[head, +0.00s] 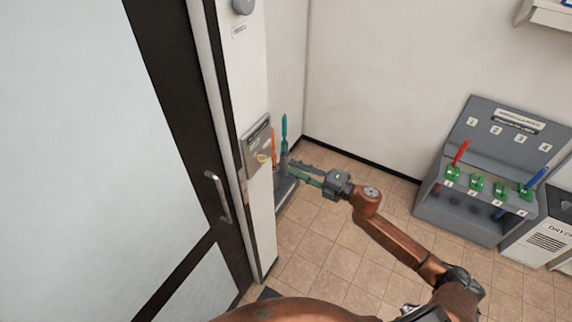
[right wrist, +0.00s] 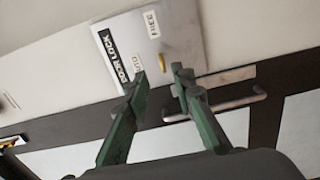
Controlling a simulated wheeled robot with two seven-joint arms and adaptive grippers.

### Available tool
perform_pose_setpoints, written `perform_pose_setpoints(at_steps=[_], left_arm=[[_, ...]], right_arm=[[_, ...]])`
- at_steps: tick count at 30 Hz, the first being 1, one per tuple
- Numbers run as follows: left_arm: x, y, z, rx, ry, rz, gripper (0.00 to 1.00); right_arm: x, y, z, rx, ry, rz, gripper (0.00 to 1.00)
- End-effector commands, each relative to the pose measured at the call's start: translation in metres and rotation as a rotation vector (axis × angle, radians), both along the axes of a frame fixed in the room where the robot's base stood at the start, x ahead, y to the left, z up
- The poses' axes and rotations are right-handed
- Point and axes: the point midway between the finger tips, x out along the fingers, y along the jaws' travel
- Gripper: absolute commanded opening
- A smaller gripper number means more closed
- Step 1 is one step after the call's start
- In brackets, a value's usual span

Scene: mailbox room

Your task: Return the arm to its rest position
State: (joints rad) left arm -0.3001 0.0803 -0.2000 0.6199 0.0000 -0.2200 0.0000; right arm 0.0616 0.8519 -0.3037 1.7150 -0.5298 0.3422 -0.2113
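My right arm (head: 395,240) reaches from the lower right toward the wall beside the door. My right gripper (head: 300,172) is open, with green fingers apart and nothing between them. In the right wrist view the gripper (right wrist: 158,82) points at a grey door lock box (right wrist: 185,45) with a small yellow knob (right wrist: 162,62). The fingertips appear short of the box; contact cannot be made out. In the head view the lock box (head: 255,142) is on the white post, left of the gripper. My left gripper is not in view.
A dark-framed door (head: 180,110) with a metal handle (head: 218,195) stands at the left. Teal (head: 284,130) and orange (head: 274,145) upright items are behind the gripper. A grey numbered rack (head: 470,215) and a white bin (head: 535,235) stand at right. Tiled floor (head: 330,245) lies between.

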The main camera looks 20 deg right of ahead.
Motion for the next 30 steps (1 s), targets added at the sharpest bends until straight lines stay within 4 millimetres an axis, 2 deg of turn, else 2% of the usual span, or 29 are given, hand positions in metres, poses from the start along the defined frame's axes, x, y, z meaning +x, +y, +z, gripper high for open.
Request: perform_pose_setpoints(at_steps=[5,20,23,25,29,30], left_arm=[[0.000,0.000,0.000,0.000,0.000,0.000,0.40],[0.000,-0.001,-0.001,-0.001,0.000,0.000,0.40],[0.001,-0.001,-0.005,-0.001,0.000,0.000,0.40],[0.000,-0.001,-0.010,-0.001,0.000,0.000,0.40],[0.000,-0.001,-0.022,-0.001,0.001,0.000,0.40],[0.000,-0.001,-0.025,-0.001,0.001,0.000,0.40]], right_arm=[[-0.006,-0.005,0.000,0.001,-0.001,0.000,0.23],[-0.005,-0.007,-0.004,0.005,0.007,-0.008,0.23],[0.001,-0.020,-0.028,0.035,0.046,-0.051,0.23],[0.006,-0.037,-0.059,0.071,0.097,-0.106,0.23],[0.010,-0.078,-0.141,0.167,0.228,-0.245,0.23],[0.008,-0.090,-0.168,0.195,0.270,-0.291,0.23]])
